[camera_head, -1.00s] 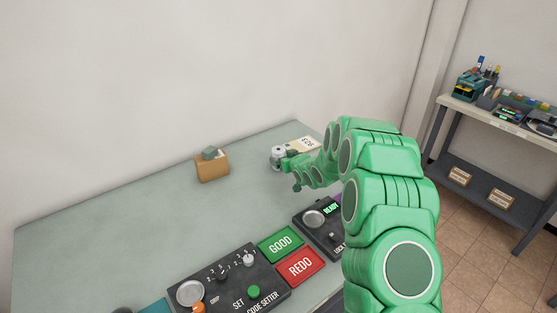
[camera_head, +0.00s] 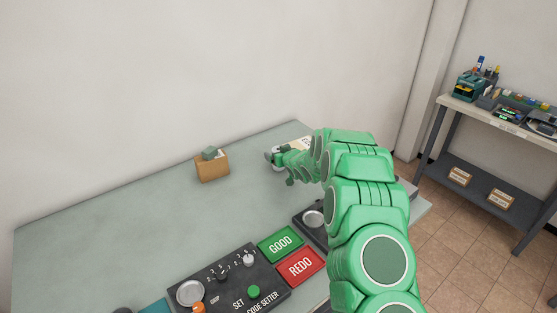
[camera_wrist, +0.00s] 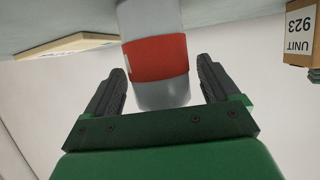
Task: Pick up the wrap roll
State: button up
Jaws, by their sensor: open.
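A grey cylinder with a wide red band, which I take for the wrap roll (camera_wrist: 158,57), shows in the wrist view. It extends from the top edge down into the gap between the fingers of my gripper (camera_wrist: 160,88). The fingers are apart, one on each side, with visible space between them and the roll. In the head view my gripper (camera_head: 276,160) is at the far part of the table, mostly covering the roll.
The grey-green table (camera_head: 120,215) holds a small cardboard box (camera_head: 212,167) left of my gripper and a pale flat card (camera_head: 301,143) behind it. A code setter panel (camera_head: 235,285), a green GOOD pad (camera_head: 281,243) and a red REDO pad (camera_head: 300,265) lie nearer. A wall stands behind.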

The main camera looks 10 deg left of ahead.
jog(key=shift+c, duration=0.5)
jog(key=c, duration=0.9)
jog(key=shift+c, duration=0.2)
